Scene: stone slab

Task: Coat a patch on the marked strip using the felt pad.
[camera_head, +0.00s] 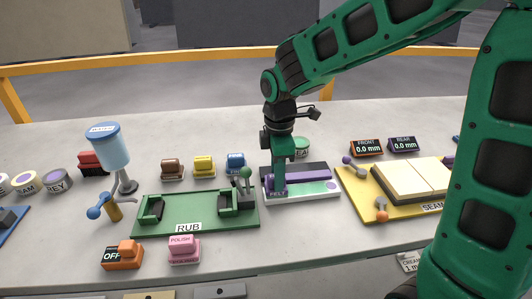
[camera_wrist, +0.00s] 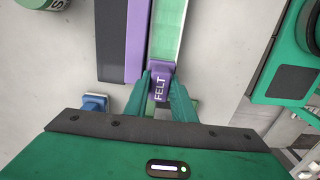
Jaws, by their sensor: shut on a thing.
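My gripper (camera_head: 279,187) is shut on the purple felt pad (camera_wrist: 160,85), which is lettered FELT. In the wrist view my gripper's green fingers (camera_wrist: 161,95) lie along both sides of the pad. The pad is at the left end of a white-edged board (camera_head: 318,198). A pale green strip (camera_wrist: 170,28) runs on from the pad's far end, with a purple bar (camera_wrist: 137,45) and a dark bar (camera_wrist: 110,40) beside it. The pad's underside is hidden, so I cannot tell whether it touches the strip.
A green RUB fixture (camera_head: 185,212) stands left of the board, and a yellow SEAM plate (camera_head: 365,198) to its right. A green round container (camera_head: 301,144) is behind. Brown, yellow and blue (camera_head: 236,162) blocks line the back left. Two readouts (camera_head: 367,148) show 0.0 mm.

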